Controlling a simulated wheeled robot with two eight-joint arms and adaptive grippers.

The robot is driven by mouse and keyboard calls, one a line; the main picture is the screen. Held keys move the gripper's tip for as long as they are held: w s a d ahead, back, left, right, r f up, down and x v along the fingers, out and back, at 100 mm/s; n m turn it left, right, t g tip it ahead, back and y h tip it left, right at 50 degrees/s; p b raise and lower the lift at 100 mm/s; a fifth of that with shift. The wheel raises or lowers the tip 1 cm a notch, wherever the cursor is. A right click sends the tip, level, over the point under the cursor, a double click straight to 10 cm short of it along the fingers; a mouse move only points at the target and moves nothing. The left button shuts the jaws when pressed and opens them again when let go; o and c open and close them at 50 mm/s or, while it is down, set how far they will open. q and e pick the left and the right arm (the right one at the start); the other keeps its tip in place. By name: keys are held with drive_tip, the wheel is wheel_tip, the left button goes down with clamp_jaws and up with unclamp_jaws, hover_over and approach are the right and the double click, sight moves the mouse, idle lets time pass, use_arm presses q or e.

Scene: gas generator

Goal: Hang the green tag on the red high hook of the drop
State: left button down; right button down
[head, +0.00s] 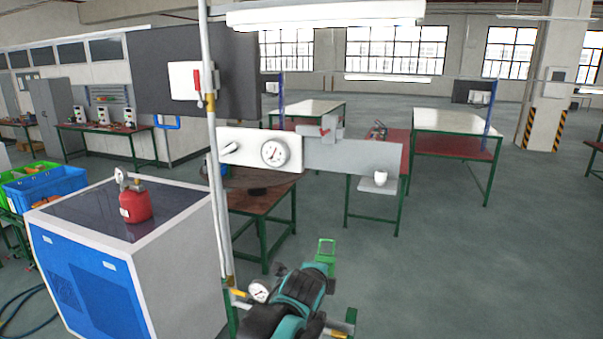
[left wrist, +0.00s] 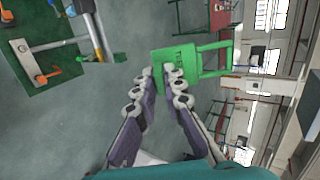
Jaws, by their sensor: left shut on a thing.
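The green tag (head: 327,250), a plate with an open loop at one end, is at the tips of my left gripper (head: 315,270). In the left wrist view the tag (left wrist: 178,58) sits between the fingertips of the left gripper (left wrist: 164,74), which is shut on it. The vertical grey pipe of the drop (head: 216,170) stands left of the gripper. A red upright part (head: 197,79) is high beside the pipe, in front of a white plate. Another red part (head: 325,127) is on the grey panel with a gauge. I cannot tell which is the hook. My right gripper is not in view.
A blue and white cabinet (head: 120,265) with a red canister (head: 135,203) stands to the left. A gauge (head: 260,290) and yellow fittings are low by the pipe. Orange handles (left wrist: 48,76) show in the left wrist view.

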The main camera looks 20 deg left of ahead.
use_arm(q)
drive_tip(key=a+r+t+p, duration=0.1)
drive_tip(key=r+p, duration=0.2)
drive_tip(key=r, duration=0.6)
drive_tip(key=a+r+t+h+p, duration=0.1)
drive_tip(key=r+p, duration=0.3)
drive_tip(key=r, duration=0.5)
drive_tip(key=a+r+m+t+p, duration=0.1)
drive_tip(key=a+r+t+p, duration=0.1)
drive_tip(key=r, duration=0.8)
drive_tip(key=shift+s+a+p, duration=0.45)
drive_tip(key=shift+a+p, duration=0.05)
drive_tip(key=shift+p, duration=0.55)
drive_tip(key=b+x, duration=0.3)
drive_tip(key=x, duration=1)
drive_tip(key=shift+w, duration=0.35)
drive_tip(key=shift+d+r, duration=0.1)
drive_tip(key=c, duration=1.5)
unclamp_jaws()
drive_tip(key=shift+c, duration=0.2)
